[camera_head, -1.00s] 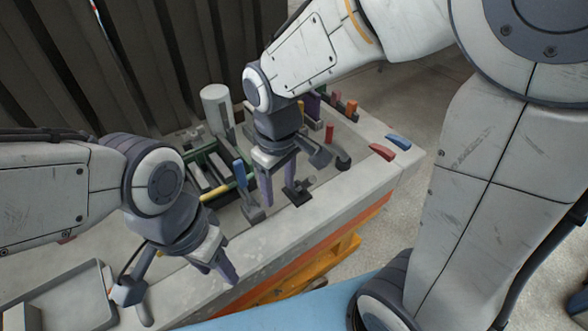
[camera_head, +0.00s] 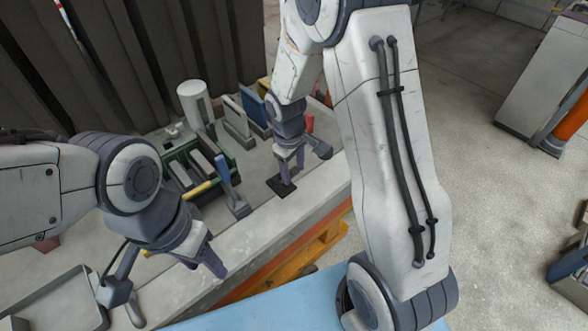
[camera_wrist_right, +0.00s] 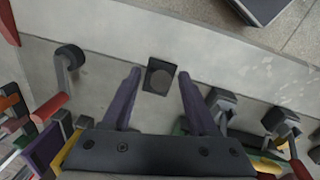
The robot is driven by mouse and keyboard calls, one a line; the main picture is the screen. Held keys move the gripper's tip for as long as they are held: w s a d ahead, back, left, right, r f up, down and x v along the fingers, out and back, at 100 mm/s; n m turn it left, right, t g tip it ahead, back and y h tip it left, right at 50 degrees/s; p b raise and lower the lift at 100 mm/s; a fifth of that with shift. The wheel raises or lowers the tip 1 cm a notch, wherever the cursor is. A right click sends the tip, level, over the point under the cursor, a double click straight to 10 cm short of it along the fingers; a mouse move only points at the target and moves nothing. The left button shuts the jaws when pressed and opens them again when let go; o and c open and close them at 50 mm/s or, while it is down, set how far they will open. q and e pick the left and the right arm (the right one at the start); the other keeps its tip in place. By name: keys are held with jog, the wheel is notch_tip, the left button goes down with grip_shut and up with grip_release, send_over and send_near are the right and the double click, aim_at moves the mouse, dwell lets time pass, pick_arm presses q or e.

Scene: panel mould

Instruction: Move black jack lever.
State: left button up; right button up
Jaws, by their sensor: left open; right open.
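The black jack lever (camera_wrist_right: 159,76) appears in the right wrist view as a dark square base with a round grey top, seen from above. In the head view only its flat black base (camera_head: 281,188) shows on the bench; the rest is hidden behind my right gripper (camera_head: 288,172). In the wrist view my right gripper (camera_wrist_right: 159,73) is open, with its purple fingers on either side of the lever. My left gripper (camera_head: 207,265) is open and empty over the bench's front edge at the left.
A blue-handled lever (camera_head: 225,174) stands left of my right gripper. A black-knobbed lever (camera_wrist_right: 68,57) stands to the left in the wrist view. A green-edged tray (camera_head: 190,172), a pale cylinder (camera_head: 194,102) and a grey tray (camera_head: 62,303) are also on the bench (camera_head: 262,222).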

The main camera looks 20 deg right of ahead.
jog(key=shift+f, duration=0.25)
grip_shut()
dwell(1.4)
